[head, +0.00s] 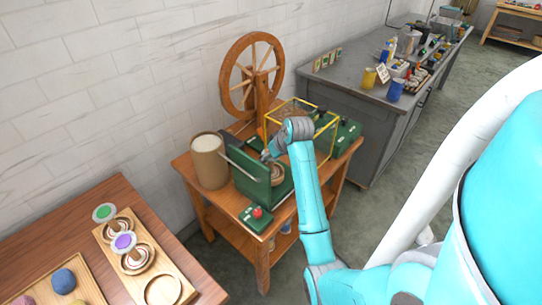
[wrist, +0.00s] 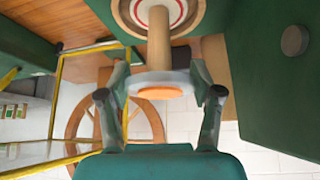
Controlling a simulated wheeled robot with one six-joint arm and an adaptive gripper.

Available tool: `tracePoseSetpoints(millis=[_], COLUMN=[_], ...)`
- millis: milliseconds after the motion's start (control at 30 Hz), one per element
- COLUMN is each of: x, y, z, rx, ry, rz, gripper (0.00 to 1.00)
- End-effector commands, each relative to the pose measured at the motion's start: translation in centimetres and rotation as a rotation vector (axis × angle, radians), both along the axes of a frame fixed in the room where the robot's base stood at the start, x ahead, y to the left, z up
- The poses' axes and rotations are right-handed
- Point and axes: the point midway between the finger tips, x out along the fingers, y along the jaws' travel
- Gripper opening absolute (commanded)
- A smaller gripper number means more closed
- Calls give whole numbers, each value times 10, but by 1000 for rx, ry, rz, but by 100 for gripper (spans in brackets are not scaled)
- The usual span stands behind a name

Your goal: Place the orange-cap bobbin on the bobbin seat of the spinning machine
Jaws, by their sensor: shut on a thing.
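The orange-cap bobbin shows in the wrist view, with its orange cap (wrist: 160,93) on a grey disc between the fingers, a wooden stem, and a round flange with a red ring at the far end. My gripper (wrist: 161,84) is shut on the cap end. A wooden rim surrounds the flange; I cannot tell whether the flange rests on the seat or hovers just above it. In the head view my gripper (head: 268,156) is at the green spinning machine (head: 250,182), over a round wooden part (head: 277,174). My arm and the green panel partly hide the contact.
A tan canister (head: 209,163) stands left of the machine. A wooden wheel (head: 250,75) and a yellow wire frame (head: 325,128) are behind. A green box with a red button (head: 256,217) is in front. Green-cap (head: 104,213) and purple-cap (head: 124,242) bobbins stand on a wooden board.

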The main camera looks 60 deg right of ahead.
Motion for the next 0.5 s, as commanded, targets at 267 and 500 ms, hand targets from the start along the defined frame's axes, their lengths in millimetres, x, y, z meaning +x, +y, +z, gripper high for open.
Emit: tracePoseSetpoints(millis=[267, 500], x=[0, 0], y=[0, 0], z=[0, 3], rx=[0, 0], ry=[0, 0], rz=[0, 0], gripper=[90, 90])
